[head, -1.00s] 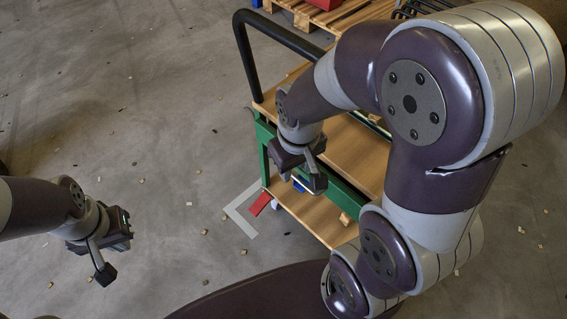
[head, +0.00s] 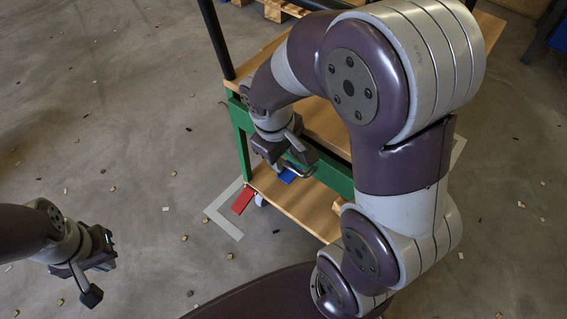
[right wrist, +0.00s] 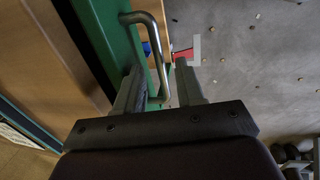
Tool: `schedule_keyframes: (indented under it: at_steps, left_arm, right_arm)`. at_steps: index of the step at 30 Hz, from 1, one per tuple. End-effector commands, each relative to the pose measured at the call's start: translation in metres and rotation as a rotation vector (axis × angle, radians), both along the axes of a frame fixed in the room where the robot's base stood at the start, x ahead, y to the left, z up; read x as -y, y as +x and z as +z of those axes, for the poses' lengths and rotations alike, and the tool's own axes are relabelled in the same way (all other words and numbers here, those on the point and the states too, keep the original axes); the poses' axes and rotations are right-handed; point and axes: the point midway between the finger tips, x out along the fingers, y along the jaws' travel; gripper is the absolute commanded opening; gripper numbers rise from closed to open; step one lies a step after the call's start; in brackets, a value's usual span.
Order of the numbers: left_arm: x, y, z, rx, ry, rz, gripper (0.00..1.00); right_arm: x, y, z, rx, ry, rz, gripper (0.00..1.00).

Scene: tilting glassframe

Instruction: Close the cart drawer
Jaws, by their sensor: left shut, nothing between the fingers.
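The cart (head: 320,125) has a wooden top, a green frame and a lower wooden shelf. Its green drawer front (head: 334,176) faces me, partly hidden by my right arm. A bent metal handle (head: 297,174) sticks out from it; the handle (right wrist: 158,55) also shows in the right wrist view. My right gripper (right wrist: 165,85) is open, with one finger on each side of the handle bar. I cannot tell whether the fingers touch it, or how far out the drawer stands. My left gripper (head: 98,278) is shut and empty over the floor, away from the cart.
The lower shelf (head: 290,200) carries a blue item (head: 287,176). A red piece (head: 243,200) and a pale corner marking (head: 222,213) lie on the floor by the cart. A dark push bar (head: 216,38) rises at its left end. Small scraps litter the open floor at left.

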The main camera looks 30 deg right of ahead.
Motion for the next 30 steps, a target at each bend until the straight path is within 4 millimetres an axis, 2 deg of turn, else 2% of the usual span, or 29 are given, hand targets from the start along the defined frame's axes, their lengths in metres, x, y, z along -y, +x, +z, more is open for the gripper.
schedule_keyframes:
  at_steps: [1, 3, 11, 12, 15, 21, 27, 30]
  left_arm:
    - [0.0, 0.0, -0.006, 0.0, 0.0, 0.0, 0.0]
    - [0.0, 0.0, -0.007, 0.0, 0.0, 0.0, 0.0]
    - [0.0, 0.0, -0.006, 0.0, 0.0, 0.0, 0.0]
    - [0.0, 0.0, -0.006, 0.0, 0.0, 0.0, 0.0]
    - [0.0, 0.0, -0.006, 0.0, 0.0, 0.0, 0.0]
    - [0.0, 0.0, -0.004, 0.0, 0.0, 0.0, 0.0]
    - [0.0, 0.0, 0.014, 0.0, 0.0, 0.0, 0.0]
    - [0.0, 0.0, 0.016, 0.0, 0.0, 0.0, 0.0]
  right_arm:
    - [0.001, 0.0, -0.008, -0.001, 0.0, 0.0, 0.38]
    - [0.002, 0.001, -0.012, 0.001, 0.0, 0.0, 0.38]
    - [0.002, 0.001, -0.012, 0.001, 0.0, 0.0, 0.38]
    - [0.002, 0.001, -0.012, 0.001, 0.0, 0.0, 0.32]
    - [0.002, 0.001, -0.012, 0.001, 0.0, -0.001, 0.0]
    - [0.004, 0.001, -0.011, 0.0, 0.001, -0.002, 0.0]
    - [0.031, 0.013, -0.008, -0.001, 0.001, -0.006, 0.0]
    - [0.039, 0.016, -0.01, -0.002, 0.0, -0.004, 0.0]
